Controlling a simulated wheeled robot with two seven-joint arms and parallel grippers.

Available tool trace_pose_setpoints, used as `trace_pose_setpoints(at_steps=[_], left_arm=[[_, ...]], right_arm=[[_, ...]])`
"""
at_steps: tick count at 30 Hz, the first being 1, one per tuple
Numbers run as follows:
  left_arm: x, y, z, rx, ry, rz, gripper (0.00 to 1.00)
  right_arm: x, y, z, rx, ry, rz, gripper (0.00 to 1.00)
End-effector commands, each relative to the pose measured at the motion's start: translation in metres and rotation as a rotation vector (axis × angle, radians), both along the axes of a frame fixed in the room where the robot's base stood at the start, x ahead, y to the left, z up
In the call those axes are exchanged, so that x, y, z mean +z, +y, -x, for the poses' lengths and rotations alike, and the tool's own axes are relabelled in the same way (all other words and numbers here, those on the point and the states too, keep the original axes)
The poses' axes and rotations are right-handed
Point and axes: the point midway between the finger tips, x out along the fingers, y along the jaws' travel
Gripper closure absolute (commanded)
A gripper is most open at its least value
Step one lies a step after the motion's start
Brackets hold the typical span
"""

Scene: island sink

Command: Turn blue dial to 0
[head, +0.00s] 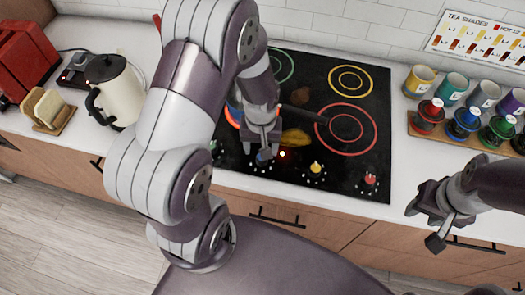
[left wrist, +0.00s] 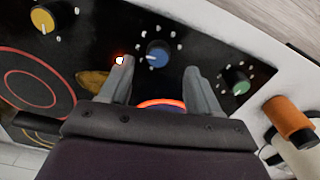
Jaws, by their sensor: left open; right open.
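The blue dial (head: 263,157) is on the front edge of the black cooktop, partly hidden by my left gripper (head: 263,146). In the left wrist view, the blue dial (left wrist: 158,53) lies between the two open fingers of my left gripper (left wrist: 157,68), with a visible gap on each side. A pale mark on the dial's face points left in that view, toward a small glowing light (left wrist: 121,60). The numbers around the dial are too small to read. My right gripper (head: 436,216) is open and empty, in front of the counter at the right.
A yellow dial (head: 316,167) and a red dial (head: 370,179) sit right of the blue one; a green dial (left wrist: 235,80) is on its other side. A burner ring glows (left wrist: 162,102). A kettle (head: 119,90) and toast rack (head: 47,108) stand left; cups (head: 453,88) stand right.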

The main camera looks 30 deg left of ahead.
Motion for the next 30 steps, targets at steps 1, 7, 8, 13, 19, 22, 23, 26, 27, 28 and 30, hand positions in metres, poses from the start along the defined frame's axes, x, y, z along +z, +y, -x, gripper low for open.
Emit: trace_pose_setpoints(at_steps=[1, 7, 8, 13, 19, 22, 23, 26, 27, 28, 30], left_arm=[[-0.011, 0.000, 0.001, 0.000, 0.004, 0.001, 0.38], [-0.044, 0.000, 0.000, -0.001, 0.000, 0.000, 0.38], [-0.047, 0.000, 0.000, -0.001, 0.001, 0.000, 0.38], [-0.052, 0.000, -0.001, -0.001, -0.002, 0.000, 0.38], [-0.052, 0.000, -0.001, -0.001, -0.002, 0.000, 0.54], [-0.052, 0.000, 0.000, -0.001, -0.001, 0.001, 0.86], [-0.052, 0.000, 0.000, -0.001, -0.001, 0.001, 0.94], [-0.052, 0.000, 0.000, -0.001, -0.001, 0.000, 0.94], [-0.052, 0.000, 0.000, 0.000, -0.001, 0.000, 0.94], [-0.052, 0.000, 0.000, 0.002, -0.001, 0.000, 0.94], [-0.051, 0.000, 0.000, 0.010, -0.001, 0.000, 0.94]], right_arm=[[0.002, 0.000, 0.000, 0.000, 0.000, 0.000, 0.57], [0.004, 0.000, 0.000, 0.000, 0.000, 0.000, 0.57], [0.004, 0.000, 0.000, 0.000, 0.000, 0.000, 0.57], [0.004, 0.000, 0.000, 0.000, 0.000, 0.000, 0.57], [0.004, 0.000, 0.000, 0.000, 0.000, 0.000, 0.57], [0.004, 0.000, 0.000, 0.000, 0.000, 0.000, 0.57], [0.004, 0.000, 0.000, 0.000, 0.000, 0.000, 0.57], [0.004, 0.000, 0.000, 0.000, 0.000, 0.000, 0.57], [0.004, 0.000, 0.000, 0.000, 0.000, 0.000, 0.57], [0.004, 0.000, 0.000, 0.000, 0.000, 0.000, 0.57], [0.004, 0.000, 0.000, 0.000, 0.000, 0.000, 0.57]])
